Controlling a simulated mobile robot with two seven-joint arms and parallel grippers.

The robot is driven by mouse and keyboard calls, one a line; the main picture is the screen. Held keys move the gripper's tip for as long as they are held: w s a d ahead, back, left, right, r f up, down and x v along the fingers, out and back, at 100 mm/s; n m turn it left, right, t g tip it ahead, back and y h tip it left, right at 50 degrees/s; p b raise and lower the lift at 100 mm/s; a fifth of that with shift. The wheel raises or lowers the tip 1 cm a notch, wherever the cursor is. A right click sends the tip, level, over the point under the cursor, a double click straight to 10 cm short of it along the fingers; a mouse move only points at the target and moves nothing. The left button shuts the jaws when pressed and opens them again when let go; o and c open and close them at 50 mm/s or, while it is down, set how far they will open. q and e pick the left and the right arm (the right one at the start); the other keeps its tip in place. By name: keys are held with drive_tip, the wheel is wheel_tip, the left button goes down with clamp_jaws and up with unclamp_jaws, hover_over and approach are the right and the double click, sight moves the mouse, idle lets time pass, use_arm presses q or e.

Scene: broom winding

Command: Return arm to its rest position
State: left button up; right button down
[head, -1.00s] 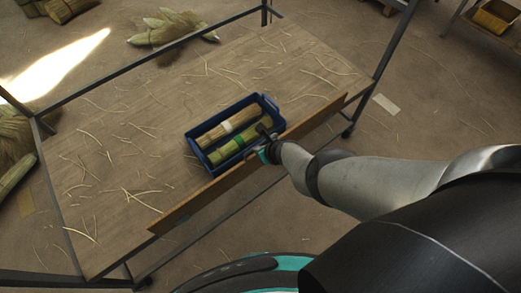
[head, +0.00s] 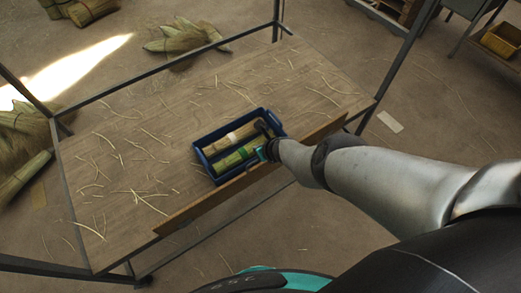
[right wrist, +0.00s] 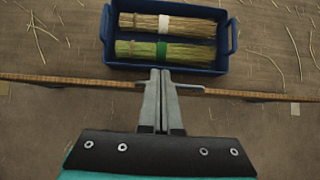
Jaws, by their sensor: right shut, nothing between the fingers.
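My right gripper (head: 262,140) is at the near right side of the blue bin on the table; its fingers are partly hidden by the arm in the head view. In the right wrist view its two fingers (right wrist: 160,84) are pressed together and empty, over the table's front board and pointing at the bin's near wall. The blue bin (right wrist: 225,62) holds two straw bundles side by side. One has a white band (right wrist: 164,23), the other a green band (right wrist: 161,50). The bin also shows in the head view (head: 204,163). My left gripper is not in view.
The wooden table (head: 110,165) has loose straws scattered over it and a raised front board (head: 215,198). Dark metal posts and rails frame it. Straw heaps (head: 185,38) lie on the floor beyond. A yellow bin (head: 503,40) stands at the far right.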

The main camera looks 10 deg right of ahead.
drive_tip(key=s+d+f+n+g+h+b, duration=0.1)
drive_tip(key=s+d+f+n+b, duration=0.25)
drive_tip(key=s+f+n, duration=0.35)
drive_tip(key=s+d+f+n+g+h+b, duration=0.1)
drive_tip(key=s+d+f+n+g+b, duration=0.25)
drive_tip(key=s+f, duration=0.55)
drive_tip(key=s+d+f+n+t+b, duration=0.1)
drive_tip(key=s+d+f+n+b, duration=0.1)
drive_tip(key=s+f+n+b, duration=0.45)
drive_tip(key=s+f+n+g+b, duration=0.1)
drive_tip(key=s+f+n+b, duration=0.1)
drive_tip(key=s+f+n, duration=0.2)
drive_tip(key=s+f+n+b, duration=0.2)
drive_tip(key=s+f+n, duration=0.2)
drive_tip(key=s+n, duration=0.3)
drive_tip(key=s+a+f+n+g+b, duration=0.1)
drive_tip(key=s+f+n, duration=0.3)
drive_tip(key=s, duration=0.7)
drive_tip(key=n+b, duration=0.1)
drive_tip(key=n, duration=0.1)
drive_tip(key=shift+s+f+n+g+h, duration=0.25)
drive_tip(key=shift+s+n+g+h, duration=0.05)
drive_tip(key=shift+s+g, duration=0.05)
drive_tip(key=shift+w+d, duration=0.1)
drive_tip(key=shift+d, duration=0.05)
